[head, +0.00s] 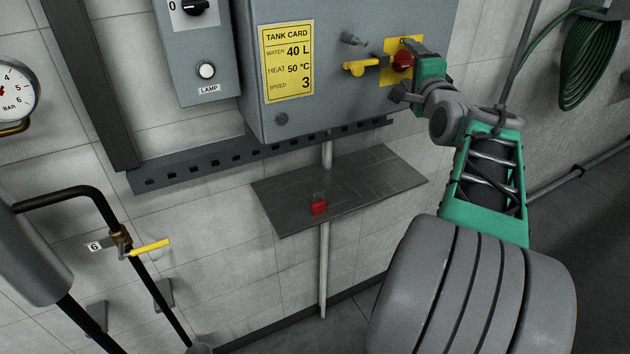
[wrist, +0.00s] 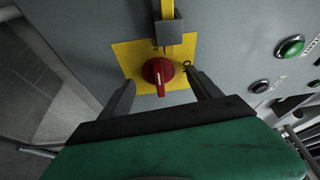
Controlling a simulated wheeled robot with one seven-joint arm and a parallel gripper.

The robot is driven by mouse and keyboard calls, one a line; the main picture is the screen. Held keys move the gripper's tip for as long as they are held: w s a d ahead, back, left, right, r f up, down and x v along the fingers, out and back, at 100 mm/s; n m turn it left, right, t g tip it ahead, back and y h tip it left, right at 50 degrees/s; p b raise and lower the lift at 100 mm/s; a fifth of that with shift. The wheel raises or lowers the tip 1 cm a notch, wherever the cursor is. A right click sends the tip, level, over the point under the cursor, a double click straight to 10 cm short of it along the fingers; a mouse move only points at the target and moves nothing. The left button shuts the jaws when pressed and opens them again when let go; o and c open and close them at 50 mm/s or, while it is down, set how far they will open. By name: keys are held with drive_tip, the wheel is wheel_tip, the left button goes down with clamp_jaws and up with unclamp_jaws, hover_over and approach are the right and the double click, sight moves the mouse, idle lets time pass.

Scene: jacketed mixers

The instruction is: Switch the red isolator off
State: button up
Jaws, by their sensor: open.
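The red isolator (head: 402,61) is a rotary knob on a yellow plate at the right side of the grey cabinet. In the wrist view the red knob (wrist: 158,72) carries a white mark running roughly up and down the picture. Lettering like "OFF" lies above it and partly hidden lettering to its right; I cannot tell which setting the mark shows. My gripper (head: 404,72) is at the knob, in front of the plate. In the wrist view my gripper (wrist: 160,82) has its two fingers apart, one each side of the knob, with gaps visible.
A yellow lever (head: 360,67) sticks out left of the isolator; a grey block (wrist: 169,33) lies close above the knob. A red padlock (head: 320,207) lies on the dark shelf (head: 275,195) below. A green button (wrist: 291,46) is on the panel at right.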

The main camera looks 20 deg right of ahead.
drive_tip(key=r+m+p, duration=0.1)
drive_tip(key=p, duration=0.2)
drive_tip(key=a+f+b+v, duration=0.1)
drive_tip(key=f+b+v, duration=0.1)
drive_tip(key=b+v, duration=0.45)
drive_tip(key=a+f+n+g+y+b, duration=0.2)
drive_tip(key=a+f+n, duration=0.4)
drive_tip(key=a+f, duration=0.5)
drive_tip(key=a+f+n+g+y+b, duration=0.2)
drive_tip(key=a+f+n+g+y, duration=0.2)
drive_tip(key=a+f, duration=0.7)
wheel_tip(320, 180, down, 5)
drive_tip(key=n+g, duration=0.2)
drive_tip(key=n, duration=0.1)
drive_tip(key=shift+a+r, duration=0.15)
drive_tip(key=shift+a, duration=0.05)
